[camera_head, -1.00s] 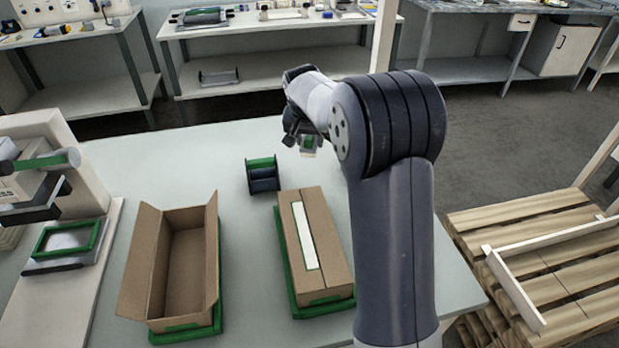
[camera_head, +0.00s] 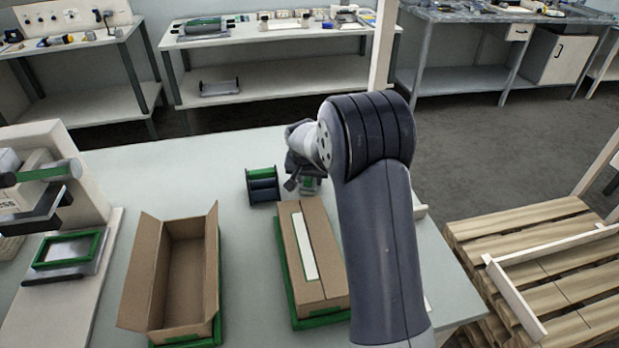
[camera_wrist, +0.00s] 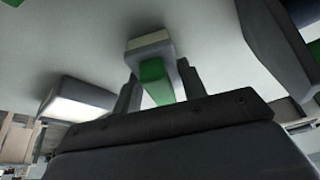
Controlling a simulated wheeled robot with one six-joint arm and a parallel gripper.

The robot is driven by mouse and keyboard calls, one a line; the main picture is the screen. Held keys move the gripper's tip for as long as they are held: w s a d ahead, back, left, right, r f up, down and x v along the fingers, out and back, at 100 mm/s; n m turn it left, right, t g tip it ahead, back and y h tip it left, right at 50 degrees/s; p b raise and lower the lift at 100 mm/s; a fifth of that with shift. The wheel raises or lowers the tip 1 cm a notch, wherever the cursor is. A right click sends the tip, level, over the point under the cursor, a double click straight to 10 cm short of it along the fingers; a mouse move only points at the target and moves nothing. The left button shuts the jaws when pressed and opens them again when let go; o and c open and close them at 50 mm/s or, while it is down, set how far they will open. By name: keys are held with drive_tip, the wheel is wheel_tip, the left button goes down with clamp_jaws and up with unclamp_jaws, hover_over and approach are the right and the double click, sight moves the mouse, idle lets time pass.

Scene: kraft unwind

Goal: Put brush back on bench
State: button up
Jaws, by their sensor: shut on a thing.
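My gripper (camera_head: 307,184) is just beyond the far end of the closed carton, to the right of the dark spool holder, above the pale bench (camera_head: 235,150). In the wrist view my gripper (camera_wrist: 160,90) is shut on the brush (camera_wrist: 154,78), with one dark finger on each side of it. The brush has a green body and a pale end, which points away from my gripper. In the head view only a small green and pale bit of the brush (camera_head: 309,182) shows under my gripper. I cannot tell whether it touches the bench.
A green and dark spool holder (camera_head: 262,185) stands close to the left of my gripper. The closed carton (camera_head: 326,264) and an open carton (camera_head: 147,270) sit in green trays. A press-like machine (camera_head: 50,170) is at left. A wooden pallet (camera_head: 535,260) is at right.

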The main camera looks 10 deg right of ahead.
drive_tip(key=shift+f, duration=0.1)
drive_tip(key=o, duration=0.9)
drive_tip(key=shift+r, duration=0.25)
drive_tip(key=v, duration=1.1)
drive_tip(key=shift+s+r+b, duration=0.15)
drive_tip(key=shift+r+b, duration=0.2)
drive_tip(key=shift+r, duration=0.05)
